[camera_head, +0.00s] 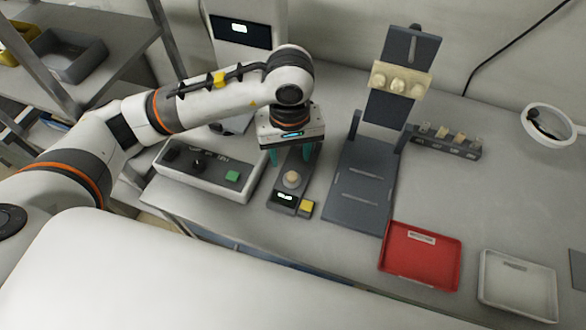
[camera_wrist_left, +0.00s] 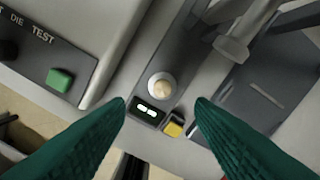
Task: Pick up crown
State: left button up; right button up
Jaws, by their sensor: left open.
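The crown, a small cream-coloured piece (camera_head: 292,178), sits on the dark device with a lit display and a yellow button. In the left wrist view the crown (camera_wrist_left: 162,87) shows as a pale round piece on a light round seat, ahead of the fingertips. My left gripper (camera_head: 290,154) is open above the device, its green fingers pointing down. In the left wrist view its two green fingers (camera_wrist_left: 160,104) stand wide apart, with nothing between their tips. The crown looks clear of both fingers. My right gripper is in neither view.
A control box (camera_head: 205,172) with a green button stands left of the device. A dark stand (camera_head: 357,190) holding a cream dental model (camera_head: 401,80) rises to the right. A small rack (camera_head: 444,141), a red tray (camera_head: 420,279) and a white tray (camera_head: 518,306) lie farther right.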

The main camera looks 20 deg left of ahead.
aim_at(291, 173)
pick_arm(q)
jog(key=shift+s+f, duration=0.1)
jog(key=shift+f, duration=0.9)
jog(key=f, duration=0.1)
jog(key=f+p, duration=0.1)
jog(key=f, duration=0.3)
jog(key=shift+w+p, duration=0.35)
jog(key=shift+p, duration=0.05)
jog(key=shift+f, duration=0.3)
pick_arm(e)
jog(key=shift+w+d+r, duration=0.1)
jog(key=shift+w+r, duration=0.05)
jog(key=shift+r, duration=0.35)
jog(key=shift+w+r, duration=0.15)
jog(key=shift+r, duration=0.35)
pick_arm(q)
jog(key=shift+c, duration=0.3)
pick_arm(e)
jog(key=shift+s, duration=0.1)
pick_arm(q)
jog(key=c, duration=1)
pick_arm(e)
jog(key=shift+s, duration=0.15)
